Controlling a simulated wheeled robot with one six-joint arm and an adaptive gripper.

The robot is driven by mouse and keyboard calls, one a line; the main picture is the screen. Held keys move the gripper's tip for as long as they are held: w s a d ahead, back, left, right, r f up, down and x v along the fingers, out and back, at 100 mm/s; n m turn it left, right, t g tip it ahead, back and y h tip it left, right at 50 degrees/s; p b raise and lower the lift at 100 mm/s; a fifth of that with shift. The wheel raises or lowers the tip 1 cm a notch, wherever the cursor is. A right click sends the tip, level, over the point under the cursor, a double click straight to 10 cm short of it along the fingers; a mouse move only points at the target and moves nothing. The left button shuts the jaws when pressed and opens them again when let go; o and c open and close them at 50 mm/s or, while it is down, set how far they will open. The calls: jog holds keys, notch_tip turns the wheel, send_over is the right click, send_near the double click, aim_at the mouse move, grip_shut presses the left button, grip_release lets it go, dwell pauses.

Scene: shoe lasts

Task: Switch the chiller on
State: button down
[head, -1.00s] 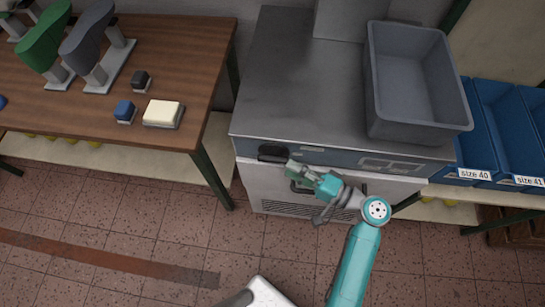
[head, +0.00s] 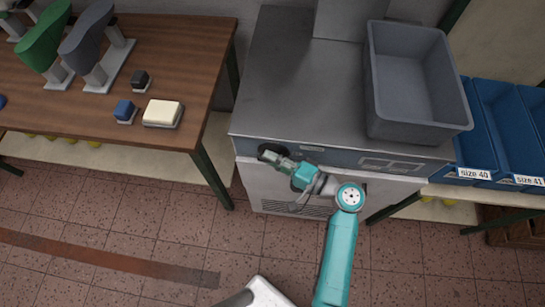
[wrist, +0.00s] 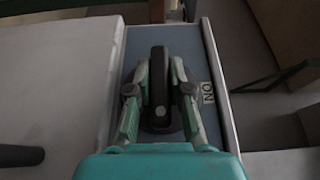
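The chiller (head: 285,85) is a grey metal cabinet with a blue-grey front strip. A black bar-shaped knob (wrist: 159,85) sits on this strip on a dark round base, and it points up and down in the wrist view. An "ON" label (wrist: 208,92) is to its right. My gripper (wrist: 160,68) has one finger on each side of the knob, with what look like narrow gaps, so it is open around it. In the head view my gripper (head: 273,157) is at the left end of the front strip and hides most of the knob.
A grey bin (head: 415,85) stands on the chiller's right side. Blue bins (head: 480,135) with size labels are at the right. A wooden table (head: 80,115) at the left holds shoe lasts and small blocks. The tiled floor in front is mostly clear.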

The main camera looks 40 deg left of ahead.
dwell(0.4)
jog(key=h, duration=0.2)
jog(key=n+t+h, duration=0.1)
jog(key=h, duration=0.1)
jog(key=shift+r+n, duration=0.1)
jog(key=shift+n, duration=0.2)
jog(key=n+t+h, duration=0.1)
jog(key=h, duration=0.3)
jog(key=shift+t, duration=0.4)
jog(key=n+t+h, duration=0.1)
jog(key=h, duration=0.3)
jog(key=shift+s+a+t, duration=0.1)
jog(key=shift+t, duration=0.3)
jog(key=shift+n+t+h, duration=0.4)
jog(key=shift+t+h, duration=0.6)
jog(key=shift+h, duration=0.7)
jog(key=c, duration=1.1)
grip_release()
jog(key=shift+o, duration=0.2)
